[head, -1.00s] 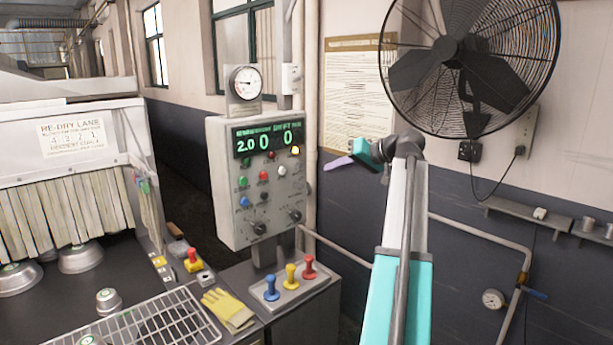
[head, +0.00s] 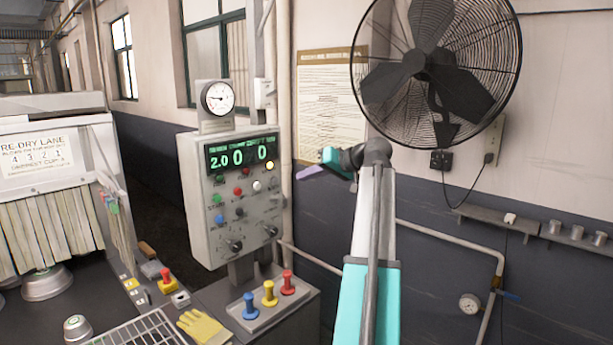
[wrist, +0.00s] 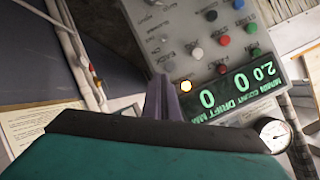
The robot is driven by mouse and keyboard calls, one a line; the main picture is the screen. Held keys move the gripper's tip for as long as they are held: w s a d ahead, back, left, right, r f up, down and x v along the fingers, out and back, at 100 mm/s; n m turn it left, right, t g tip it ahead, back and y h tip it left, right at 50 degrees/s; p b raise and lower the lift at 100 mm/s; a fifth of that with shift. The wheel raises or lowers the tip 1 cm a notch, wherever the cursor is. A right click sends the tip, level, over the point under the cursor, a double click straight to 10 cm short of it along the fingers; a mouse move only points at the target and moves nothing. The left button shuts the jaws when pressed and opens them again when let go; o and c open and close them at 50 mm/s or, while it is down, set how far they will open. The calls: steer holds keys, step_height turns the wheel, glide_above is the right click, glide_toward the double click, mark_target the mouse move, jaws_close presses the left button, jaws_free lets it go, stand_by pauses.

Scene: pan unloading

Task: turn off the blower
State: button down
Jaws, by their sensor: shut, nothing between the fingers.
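A grey control panel (head: 205,243) stands on a post left of my arm, with a lit green display (head: 240,153). It bears several coloured buttons, a lit yellow lamp (head: 269,165) and two dark knobs at the bottom. Its small labels are unreadable, so I cannot tell which control belongs to the blower. A black caged fan (head: 437,65) hangs on the wall at upper right. My gripper (head: 307,174) is shut and empty, right of the panel and apart from it. In the wrist view its purple fingers (wrist: 162,98) appear beside the lit lamp (wrist: 186,86).
Blue, yellow and red levers (head: 269,293) stand below the panel. A yellow glove (head: 203,327) and a wire rack lie at the front. A gauge (head: 218,97) tops the panel. A pipe (head: 445,233) and a shelf run along the right wall.

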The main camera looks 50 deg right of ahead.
steer(key=p, duration=0.3)
glide_above(274, 200)
steer(key=s+d, duration=0.3)
steer(key=d, duration=0.1)
step_height(274, 200, down, 4)
steer(key=shift+w+a+r, duration=0.15)
steer(key=shift+r, duration=0.05)
steer(key=shift+s+a+f+p, duration=0.15)
steer(key=shift+a+f+p, duration=0.15)
steer(key=shift+a+f, duration=0.3)
steer(key=shift+s+a+f+p, duration=0.15)
steer(key=shift+a+f+p, duration=0.2)
steer(key=shift+f, duration=0.45)
steer(key=shift+w+a+f+b, duration=0.1)
steer(key=shift+b, duration=0.2)
steer(key=shift+a+f+b, duration=0.1)
steer(key=shift+a+b, duration=0.05)
steer(key=shift+b, duration=0.2)
